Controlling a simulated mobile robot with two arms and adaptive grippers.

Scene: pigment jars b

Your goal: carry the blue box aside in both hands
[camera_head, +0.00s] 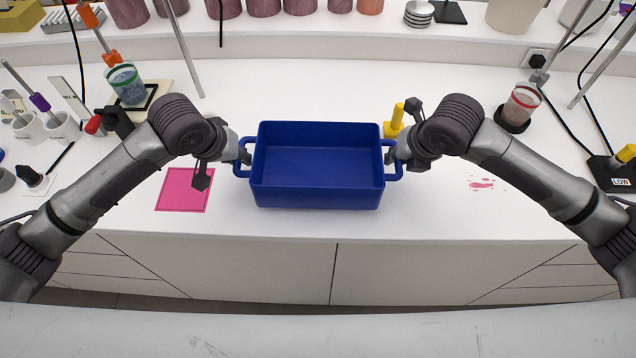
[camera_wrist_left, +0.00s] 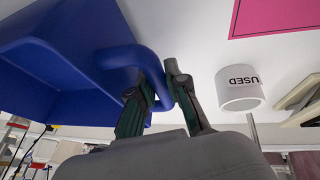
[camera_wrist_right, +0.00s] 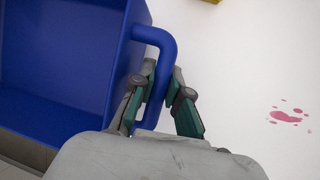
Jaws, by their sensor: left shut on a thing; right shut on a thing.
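The blue box (camera_head: 318,196) is an open, empty rectangular tub with a loop handle at each end, in the middle of the head view near the counter's front edge. My left gripper (camera_head: 243,156) is shut on its left handle; the left wrist view shows that handle (camera_wrist_left: 122,56) running between the fingers (camera_wrist_left: 158,92). My right gripper (camera_head: 392,155) is shut on its right handle; the right wrist view shows that handle (camera_wrist_right: 166,50) between the fingers (camera_wrist_right: 160,100). The box looks level. I cannot tell whether its bottom touches the counter.
A pink square mat (camera_head: 184,190) lies left of the box. A yellow object (camera_head: 395,120) stands close behind its right end. Jars in stands (camera_head: 126,84) (camera_head: 522,102) are at back left and right. Pink stains (camera_head: 481,184) mark the right counter. White counter (camera_head: 320,85) behind the box is clear.

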